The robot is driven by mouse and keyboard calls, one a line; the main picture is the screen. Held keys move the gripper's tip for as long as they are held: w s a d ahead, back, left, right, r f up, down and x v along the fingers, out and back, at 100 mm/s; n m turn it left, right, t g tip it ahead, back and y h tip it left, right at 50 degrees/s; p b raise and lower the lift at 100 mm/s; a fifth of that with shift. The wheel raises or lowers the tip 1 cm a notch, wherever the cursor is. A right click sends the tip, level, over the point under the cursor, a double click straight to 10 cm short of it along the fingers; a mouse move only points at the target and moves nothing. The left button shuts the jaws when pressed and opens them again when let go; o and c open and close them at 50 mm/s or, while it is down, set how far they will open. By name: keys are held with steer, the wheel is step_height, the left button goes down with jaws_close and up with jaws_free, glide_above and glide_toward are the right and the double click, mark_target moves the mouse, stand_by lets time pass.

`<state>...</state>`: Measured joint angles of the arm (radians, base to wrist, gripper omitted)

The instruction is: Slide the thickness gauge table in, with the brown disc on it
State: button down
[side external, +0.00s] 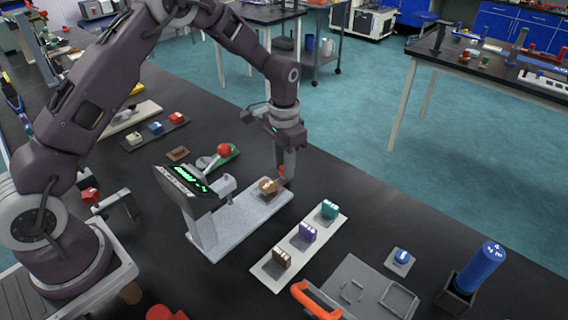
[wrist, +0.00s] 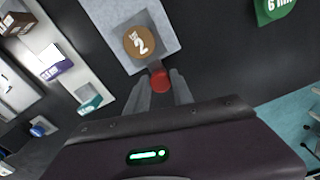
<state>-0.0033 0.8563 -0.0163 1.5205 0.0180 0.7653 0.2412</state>
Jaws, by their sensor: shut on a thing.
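The thickness gauge (side external: 185,185) has a lit green display and a long pale grey base (side external: 235,222). Its small square table sits near the far right end of the base, apart from the gauge head; in the wrist view it is a grey square (wrist: 165,22). The brown disc (side external: 267,185) lies on the table, and in the wrist view it (wrist: 139,43) shows a white "2". A red knob (wrist: 159,80) is at the table's outer edge. My gripper (side external: 282,172) is shut on this knob, fingers pointing down; they also show in the wrist view (wrist: 160,88).
A white strip (side external: 298,250) with teal, purple and brown blocks lies in front of the gauge. A green tool with a red ball (side external: 223,150) lies behind it. A grey tray (side external: 368,290) and a blue cylinder (side external: 482,268) are at front right.

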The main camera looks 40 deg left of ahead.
stand_by(0.7)
steer(key=s, duration=1.1)
steer(key=shift+s, duration=0.25)
steer(key=c, duration=1.1)
jaws_free()
step_height(320, 180, up, 7)
